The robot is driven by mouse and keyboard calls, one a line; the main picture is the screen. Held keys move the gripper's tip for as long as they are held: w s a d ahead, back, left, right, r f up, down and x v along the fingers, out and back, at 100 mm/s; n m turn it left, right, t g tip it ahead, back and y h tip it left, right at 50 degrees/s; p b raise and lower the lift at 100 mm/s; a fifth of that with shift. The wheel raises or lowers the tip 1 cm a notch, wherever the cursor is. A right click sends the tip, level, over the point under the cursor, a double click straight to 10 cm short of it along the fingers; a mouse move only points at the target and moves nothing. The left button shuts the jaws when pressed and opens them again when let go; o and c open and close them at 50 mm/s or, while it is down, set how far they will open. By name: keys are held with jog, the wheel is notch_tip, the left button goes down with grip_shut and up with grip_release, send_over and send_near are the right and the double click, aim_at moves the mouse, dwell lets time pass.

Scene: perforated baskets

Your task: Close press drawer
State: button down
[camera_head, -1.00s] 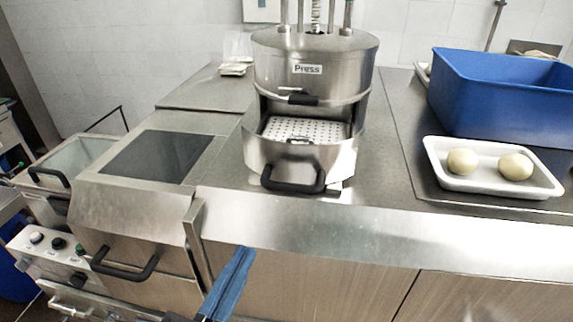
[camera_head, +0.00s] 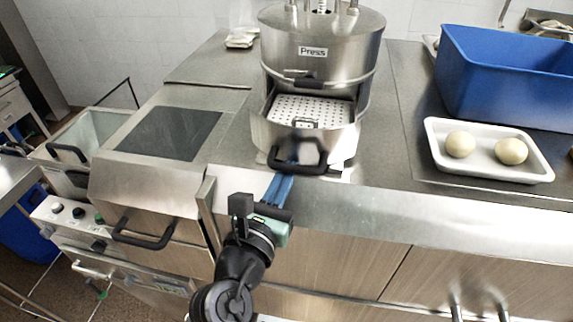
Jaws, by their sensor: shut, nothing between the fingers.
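The steel press (camera_head: 320,55) stands on the counter, with a "Press" label on its upper body. Its lower drawer (camera_head: 330,143) sticks out toward me, and the perforated white plate (camera_head: 310,110) inside shows through the gap. The drawer's black handle (camera_head: 312,167) faces the counter's front edge. My gripper (camera_head: 282,184) has blue fingers and is shut and empty. It reaches over the counter edge just below and left of the handle. The fingertips overlap the handle's left side in the picture; I cannot tell whether they touch it.
A white tray (camera_head: 437,150) with two pale dough balls and a blue bin (camera_head: 460,75) stand on the right. A dark glass-topped unit (camera_head: 172,132) and a fryer basin (camera_head: 90,130) are on the left. The counter's front edge (camera_head: 420,215) runs below the press.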

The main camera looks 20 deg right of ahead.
aim_at(291, 156)
jog(key=shift+w+d, duration=0.15)
jog(key=shift+w, duration=0.05)
jog(key=shift+w+a+p+x, duration=0.15)
jog(key=shift+p+x, duration=0.1)
jog(key=shift+x, duration=0.85)
jog(key=shift+w+a+p+x, duration=0.1)
jog(key=shift+p+x, duration=0.15)
jog(key=shift+x, duration=0.9)
jog(key=shift+s, duration=0.1)
jog(key=shift+a, duration=0.1)
